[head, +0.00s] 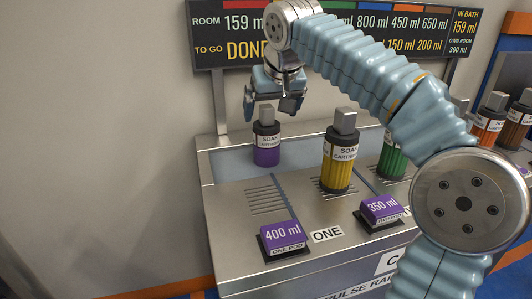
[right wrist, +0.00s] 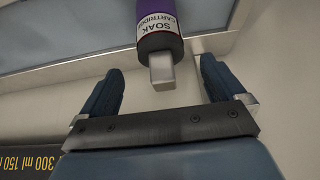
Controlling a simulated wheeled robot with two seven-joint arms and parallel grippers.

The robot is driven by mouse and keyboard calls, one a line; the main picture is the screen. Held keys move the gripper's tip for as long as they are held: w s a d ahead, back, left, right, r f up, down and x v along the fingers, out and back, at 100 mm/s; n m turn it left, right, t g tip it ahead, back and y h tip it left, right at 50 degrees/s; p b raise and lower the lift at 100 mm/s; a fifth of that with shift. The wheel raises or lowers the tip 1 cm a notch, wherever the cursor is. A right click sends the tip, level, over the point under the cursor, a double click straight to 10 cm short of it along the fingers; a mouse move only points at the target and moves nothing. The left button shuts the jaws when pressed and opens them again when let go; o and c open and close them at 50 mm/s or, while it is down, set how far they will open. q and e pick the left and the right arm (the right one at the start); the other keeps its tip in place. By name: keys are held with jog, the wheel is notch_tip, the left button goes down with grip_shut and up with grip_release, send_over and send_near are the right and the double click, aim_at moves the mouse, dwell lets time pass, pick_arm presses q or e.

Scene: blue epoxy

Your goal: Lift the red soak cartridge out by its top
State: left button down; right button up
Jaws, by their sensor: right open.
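My right gripper (head: 269,108) is open above a purple soak cartridge (head: 266,156) with a black collar and grey block top, standing upright in the basin at the back left of the steel counter. In the right wrist view, the purple cartridge (right wrist: 155,22) has its grey top (right wrist: 162,70) between the fingertips (right wrist: 161,65), with a gap on each side. No clearly red cartridge shows. An orange-brown cartridge (head: 487,131) and a brown one (head: 516,130) stand at the far right. My left gripper is not in view.
A yellow cartridge (head: 338,172) stands upright on the counter (head: 225,205), and a green one (head: 391,160) is partly behind my right arm. Purple pods marked 400 ml (head: 283,237) and 350 ml (head: 380,209) sit in front. A display board (head: 230,28) hangs behind.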

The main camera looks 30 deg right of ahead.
aim_at(267, 123)
jog(key=x, duration=0.6)
jog(key=shift+w, duration=0.15)
jog(key=shift+c, duration=0.2)
jog(key=c, duration=1.6)
